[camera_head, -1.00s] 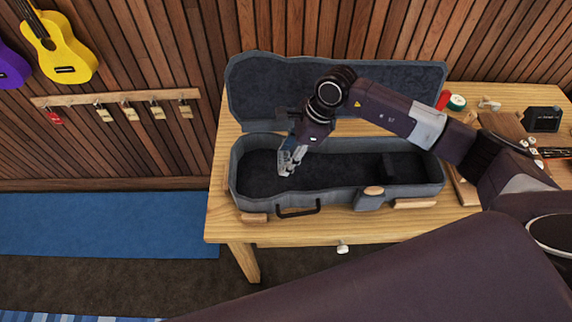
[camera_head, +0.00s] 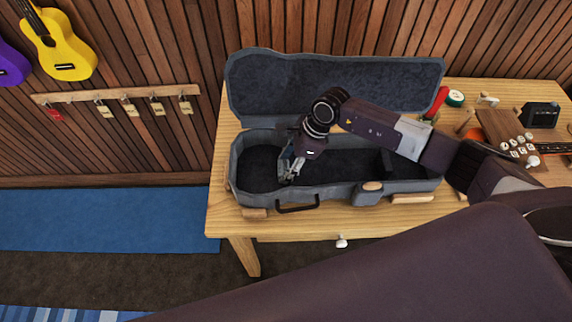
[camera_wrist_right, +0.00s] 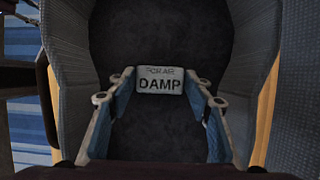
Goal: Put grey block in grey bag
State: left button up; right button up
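The grey bag is an open grey ukulele case (camera_head: 413,190) on the table, its lid (camera_head: 370,82) raised against the wall and its inside dark. My right gripper (camera_head: 288,174) points down into the left part of the case. In the head view the block is not clear. My left gripper is not in view.
The raised case lid stands behind my right arm. Yellow ukulele (camera_head: 62,48) and tagged hooks hang on the wall.

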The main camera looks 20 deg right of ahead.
jog(key=shift+o, duration=1.3)
jog(key=shift+r, duration=0.2)
jog(key=b+v, duration=0.3)
jog(key=v, duration=0.9)
jog(key=shift+b, duration=0.3)
jog(key=shift+s, duration=0.1)
